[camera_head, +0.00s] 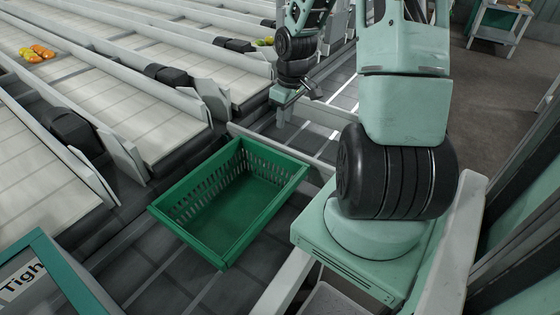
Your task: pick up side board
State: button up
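Several pale, long side boards edge the conveyor lanes, such as one at the left (110,75) and a low one behind the green crate (280,148). I cannot tell which single board the task names. My gripper (292,97) hangs at the top middle, beyond the crate and beside the lane ends.
An empty green crate (228,210) sits on the grey roller frame in front. Orange and yellow tomatoes (37,53) lie on a far-left lane. A teal-framed box (45,280) stands at the lower left. Open floor (490,75) lies at the upper right.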

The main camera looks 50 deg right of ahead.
aim_at(281, 145)
jog(key=f, duration=0.3)
jog(key=w+f+b, duration=0.1)
jog(key=f, duration=0.2)
jog(key=f+b, duration=0.1)
jog(key=f, duration=0.3)
jog(key=shift+w, duration=0.15)
grip_shut()
